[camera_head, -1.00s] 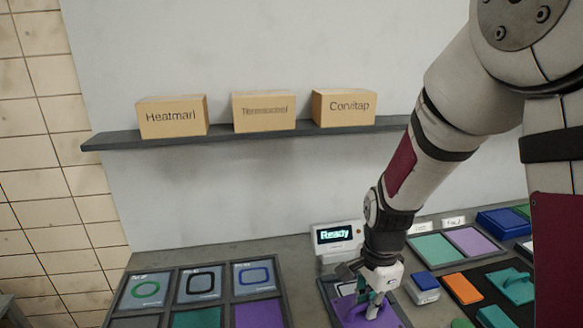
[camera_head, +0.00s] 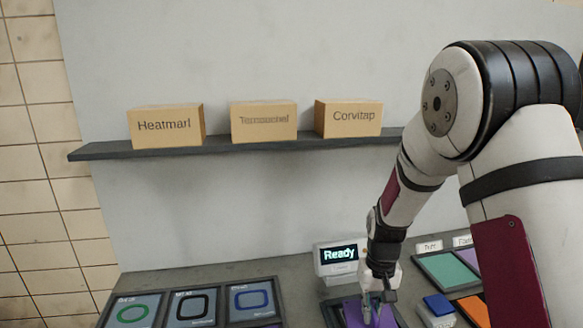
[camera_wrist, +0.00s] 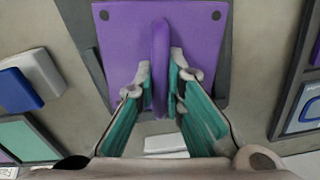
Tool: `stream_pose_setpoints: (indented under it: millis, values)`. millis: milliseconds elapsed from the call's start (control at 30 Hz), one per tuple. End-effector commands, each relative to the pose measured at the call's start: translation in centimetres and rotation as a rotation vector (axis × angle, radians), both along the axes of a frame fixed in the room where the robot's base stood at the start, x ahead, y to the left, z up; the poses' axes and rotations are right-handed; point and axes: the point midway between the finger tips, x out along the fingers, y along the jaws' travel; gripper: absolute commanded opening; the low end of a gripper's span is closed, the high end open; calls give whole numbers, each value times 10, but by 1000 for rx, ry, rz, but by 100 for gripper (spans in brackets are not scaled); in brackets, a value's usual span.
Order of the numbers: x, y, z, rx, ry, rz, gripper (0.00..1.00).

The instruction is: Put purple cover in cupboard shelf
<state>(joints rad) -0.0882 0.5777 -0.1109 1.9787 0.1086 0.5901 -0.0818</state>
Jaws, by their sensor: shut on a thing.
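The purple cover (camera_wrist: 122,42) is a flat plate with a raised bar handle and dark corner holes. In the wrist view its handle stands between the two fingers of my gripper (camera_wrist: 163,82), which is shut on it. In the head view my gripper (camera_head: 373,305) and the purple cover (camera_head: 353,312) are low in the picture, below the "Ready" display, at the grey-framed holder there. I cannot tell whether the cover touches the holder. No cupboard is recognisable; a dark wall shelf (camera_head: 105,151) shows at the back.
Three cardboard boxes (camera_head: 166,125) stand on the wall shelf. The "Ready" display (camera_head: 338,256) is just behind my gripper. A framed panel with ring pictures (camera_head: 190,307) lies to the left. A blue-topped block (camera_head: 438,305) and coloured trays (camera_head: 448,268) are to the right.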

Motion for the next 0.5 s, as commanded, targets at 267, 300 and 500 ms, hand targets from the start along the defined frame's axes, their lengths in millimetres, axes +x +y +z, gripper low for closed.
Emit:
stream_pose_setpoints:
  millis: [267,300,500]
  values:
    - [1,0,36,0,-5,16,0]
    - [1,0,43,0,-4,16,0]
    - [0,0,62,1,5,15,0]
